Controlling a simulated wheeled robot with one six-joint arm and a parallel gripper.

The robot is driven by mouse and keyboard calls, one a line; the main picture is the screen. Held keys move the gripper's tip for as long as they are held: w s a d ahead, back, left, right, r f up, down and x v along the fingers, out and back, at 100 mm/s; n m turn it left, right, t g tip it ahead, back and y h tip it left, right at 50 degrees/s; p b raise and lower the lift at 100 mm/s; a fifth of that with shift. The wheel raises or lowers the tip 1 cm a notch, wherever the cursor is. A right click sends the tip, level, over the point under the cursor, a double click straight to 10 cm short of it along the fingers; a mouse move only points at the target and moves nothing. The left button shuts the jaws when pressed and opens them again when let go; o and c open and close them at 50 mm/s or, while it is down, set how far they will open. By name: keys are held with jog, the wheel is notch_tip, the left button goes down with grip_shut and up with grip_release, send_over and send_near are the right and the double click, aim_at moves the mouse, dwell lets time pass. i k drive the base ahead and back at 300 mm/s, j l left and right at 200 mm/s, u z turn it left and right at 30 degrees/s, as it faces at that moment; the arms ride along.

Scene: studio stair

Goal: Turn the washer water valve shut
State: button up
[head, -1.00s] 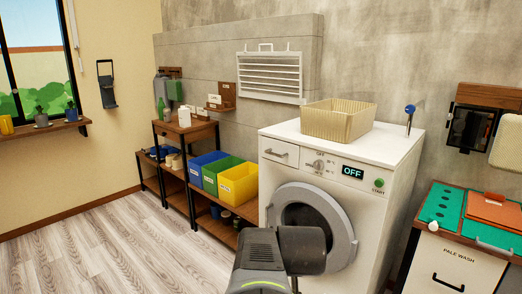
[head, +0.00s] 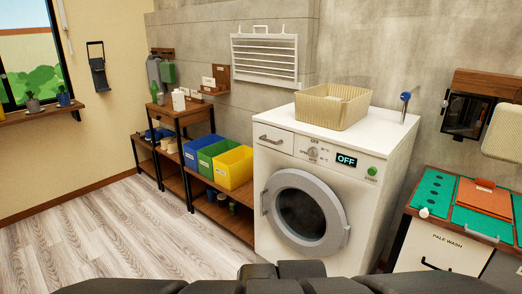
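The white washer (head: 268,155) stands against the concrete wall, its round door shut and its display reading OFF. A blue knob on a metal stem (head: 405,97) rises behind the right rear of the washer top; it looks like the water valve. The stem's lower part is hidden behind the washer top. Dark parts of my own arm span the bottom edge of the head view, in front of the washer. My gripper's fingers do not show, and nothing of mine is seen touching the knob.
A woven basket (head: 333,106) sits on the washer top, left of the knob. A cabinet with a green top (head: 440,205) stands to the right. Shelves with blue, green and yellow bins (head: 234,168) stand left. The wooden floor (head: 110,240) at the left is clear.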

aim_at(406, 96)
jog(key=z, duration=1.05)
